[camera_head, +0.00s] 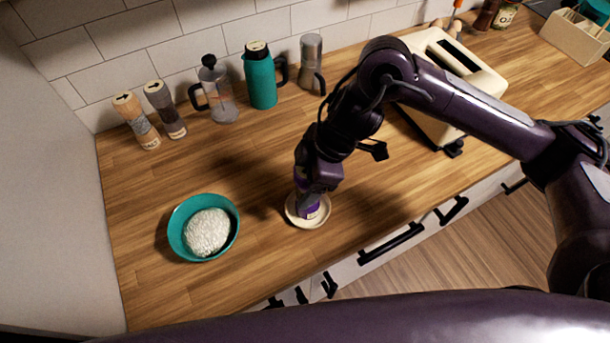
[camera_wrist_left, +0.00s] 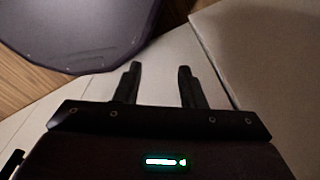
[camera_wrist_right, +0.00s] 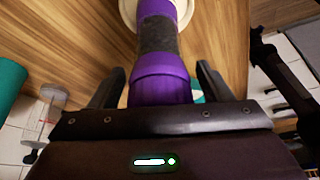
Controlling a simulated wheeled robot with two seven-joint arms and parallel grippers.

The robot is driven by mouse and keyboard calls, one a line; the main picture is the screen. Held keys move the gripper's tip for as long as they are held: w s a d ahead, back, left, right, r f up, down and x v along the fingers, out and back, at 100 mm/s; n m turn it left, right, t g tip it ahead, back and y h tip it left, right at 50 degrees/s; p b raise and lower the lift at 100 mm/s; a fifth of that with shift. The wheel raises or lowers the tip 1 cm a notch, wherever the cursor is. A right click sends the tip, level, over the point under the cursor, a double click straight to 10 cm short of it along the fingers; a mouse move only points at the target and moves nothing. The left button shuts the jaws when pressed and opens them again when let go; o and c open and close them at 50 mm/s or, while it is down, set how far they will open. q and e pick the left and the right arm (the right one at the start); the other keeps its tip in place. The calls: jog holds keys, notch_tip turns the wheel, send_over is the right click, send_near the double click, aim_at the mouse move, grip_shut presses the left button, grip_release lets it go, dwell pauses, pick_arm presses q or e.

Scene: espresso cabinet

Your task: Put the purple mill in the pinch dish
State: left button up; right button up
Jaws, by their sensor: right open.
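The purple mill (camera_wrist_right: 161,85), with a dark grey middle band, stands with its lower end in the pale pinch dish (camera_wrist_right: 127,12) in the right wrist view. In the head view the dish (camera_head: 293,216) sits on the counter, and a bit of the purple mill (camera_head: 311,211) shows below my gripper, which hides most of it. My right gripper (camera_wrist_right: 160,88) is open, with its fingers on either side of the mill's near end. My left gripper (camera_wrist_left: 159,78) is open and empty in the left wrist view; it does not show in the head view.
A teal bowl (camera_head: 175,231) with a white mound stands left of the dish. Along the back wall are two other mills (camera_head: 137,121), a French press (camera_head: 221,95), a teal jug (camera_head: 261,80) and a grey metal pot (camera_head: 312,63). A cream toaster (camera_head: 433,126) stands at right.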

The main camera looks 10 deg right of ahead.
jog(key=shift+r, duration=0.2)
jog(key=v, duration=1.2)
